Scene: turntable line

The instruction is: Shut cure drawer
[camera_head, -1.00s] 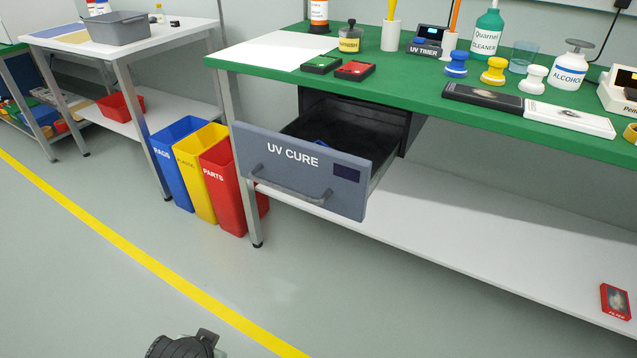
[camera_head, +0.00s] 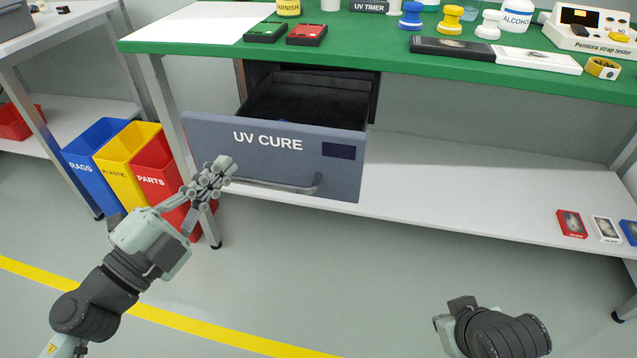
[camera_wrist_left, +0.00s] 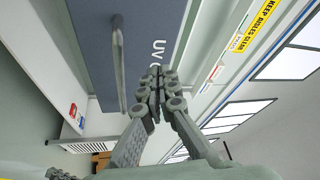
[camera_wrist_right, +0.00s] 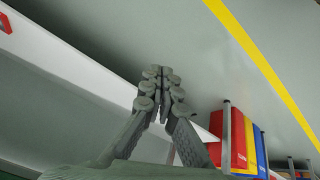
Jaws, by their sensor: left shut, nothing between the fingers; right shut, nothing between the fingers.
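The grey-blue UV CURE drawer (camera_head: 270,150) stands pulled out below the green bench top, its dark inside showing from above. Its bar handle (camera_head: 280,187) runs along the lower front. My left gripper (camera_head: 222,168) is shut and empty in front of the left part of the drawer face, near the handle's left end. In the left wrist view the shut fingers (camera_wrist_left: 155,80) overlap the drawer front (camera_wrist_left: 130,50), beside the handle (camera_wrist_left: 118,65); I cannot tell whether they touch it.
The green bench top (camera_head: 400,68) holds bottles, stampers and boxes above the drawer. Blue, yellow and red bins (camera_head: 160,170) stand left of the drawer by the bench leg. A white lower shelf (camera_head: 450,195) carries small boxes at right. The floor in front is clear.

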